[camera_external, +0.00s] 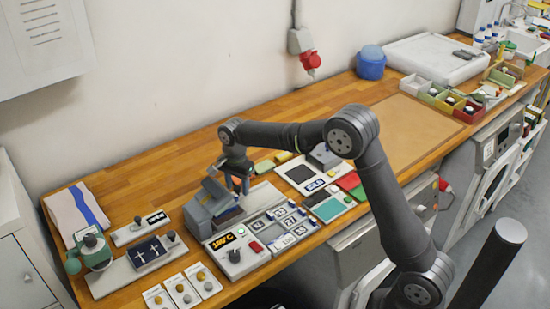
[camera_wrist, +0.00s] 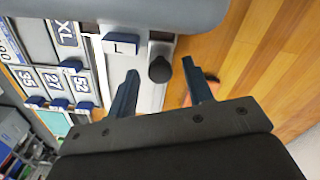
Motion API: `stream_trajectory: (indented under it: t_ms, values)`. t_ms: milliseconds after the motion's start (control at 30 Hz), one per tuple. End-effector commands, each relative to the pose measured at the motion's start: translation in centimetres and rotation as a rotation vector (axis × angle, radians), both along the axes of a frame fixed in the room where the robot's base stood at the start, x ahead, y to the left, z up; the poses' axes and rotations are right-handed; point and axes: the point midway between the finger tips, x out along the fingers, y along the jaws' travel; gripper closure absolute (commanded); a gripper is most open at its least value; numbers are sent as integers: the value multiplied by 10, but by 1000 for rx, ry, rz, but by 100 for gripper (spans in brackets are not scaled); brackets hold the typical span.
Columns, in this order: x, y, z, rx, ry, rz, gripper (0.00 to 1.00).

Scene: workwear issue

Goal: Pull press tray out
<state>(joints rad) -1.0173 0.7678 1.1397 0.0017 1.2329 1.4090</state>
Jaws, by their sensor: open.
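The grey heat press (camera_external: 208,203) stands on the wooden bench, its lid tilted up. A pale grey tray or rail (camera_external: 263,194) extends from its right side; it also shows in the wrist view (camera_wrist: 152,98). A black round knob (camera_wrist: 160,69) stands on this pale strip. My gripper (camera_external: 238,190) is low beside the press; in the wrist view its open fingers (camera_wrist: 160,68) lie either side of the knob, with gaps visible. I cannot tell whether either finger touches it. The rounded grey press part (camera_wrist: 150,12) fills the top of the wrist view.
A control panel (camera_external: 234,252) reading 180°C and a rack of size tags (camera_external: 287,228) lie close in front of the press. Coloured pads (camera_external: 330,208) lie right. An orange-red item (camera_wrist: 209,78) is partly behind the right finger. Bare bench lies behind.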

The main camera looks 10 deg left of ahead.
Motion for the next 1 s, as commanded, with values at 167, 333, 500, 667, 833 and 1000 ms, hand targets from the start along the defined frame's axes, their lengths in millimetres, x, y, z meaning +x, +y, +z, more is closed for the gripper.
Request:
stream_trajectory:
  t_ms: [167,333,500,667,833,1000]
  values:
    - [0,0,0,0,0,0,73]
    - [0,0,0,0,0,0,100]
    - [3,-3,0,0,0,-1,100]
    - [26,-26,0,-1,-1,-6,100]
    - [60,-59,0,-2,-1,-7,100]
    - [81,-81,1,-2,-1,-4,100]
